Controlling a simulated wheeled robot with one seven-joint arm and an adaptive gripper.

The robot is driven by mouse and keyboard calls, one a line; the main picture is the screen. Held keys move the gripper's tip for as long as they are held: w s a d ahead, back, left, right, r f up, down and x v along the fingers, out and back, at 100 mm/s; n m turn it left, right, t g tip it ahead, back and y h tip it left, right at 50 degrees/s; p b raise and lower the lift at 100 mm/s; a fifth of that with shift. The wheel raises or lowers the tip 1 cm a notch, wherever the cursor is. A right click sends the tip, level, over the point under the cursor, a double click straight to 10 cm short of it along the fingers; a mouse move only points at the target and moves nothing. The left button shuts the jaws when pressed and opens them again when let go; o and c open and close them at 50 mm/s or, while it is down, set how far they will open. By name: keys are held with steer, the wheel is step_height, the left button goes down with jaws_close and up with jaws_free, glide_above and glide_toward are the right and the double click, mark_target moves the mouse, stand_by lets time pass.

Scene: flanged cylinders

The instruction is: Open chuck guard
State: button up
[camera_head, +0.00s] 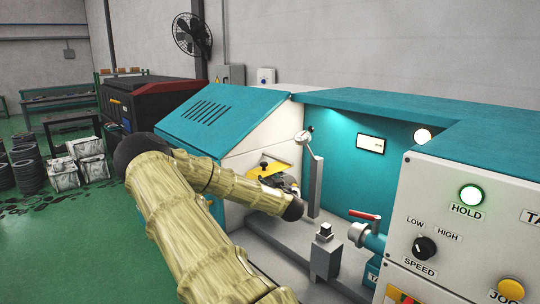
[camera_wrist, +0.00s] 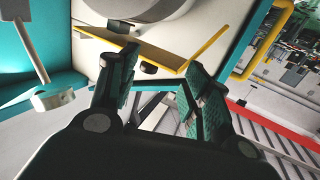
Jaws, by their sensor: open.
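The chuck guard is a yellow plate (camera_head: 270,168) on the headstock side of the teal and white lathe. In the wrist view the guard (camera_wrist: 112,41) shows as a yellow bent strip below a pale round part, with a small black knob (camera_wrist: 148,68) at its lower edge. My gripper (camera_wrist: 158,84) is open, its two green-padded fingers apart on either side of the knob's position. I cannot tell whether they touch it. In the head view my gripper (camera_head: 290,184) is beside the guard, partly hidden by my arm.
A grey post with a round head (camera_head: 313,170) stands right of the guard. A tool block (camera_head: 325,250) and a red-handled tailstock (camera_head: 365,228) sit further right. The control panel (camera_head: 450,225) is at the right. A yellow bar (camera_wrist: 268,45) shows at right in the wrist view.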

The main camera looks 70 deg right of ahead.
mark_target(265, 165)
steer(key=shift+t, duration=0.3)
steer(key=w+d+r+p, duration=0.1)
steer(key=w+d, duration=0.1)
steer(key=d, duration=0.1)
steer(key=w+d+r+p, duration=0.1)
steer(key=w+d+p, duration=0.1)
steer(key=d, duration=0.1)
steer(key=w+d+r+p, duration=0.1)
steer(key=w+d, duration=0.1)
steer(key=d, duration=0.1)
steer(key=shift+w+d+r+p, duration=0.1)
steer(key=shift+w+r+p, duration=0.05)
steer(key=shift+w+p, duration=0.2)
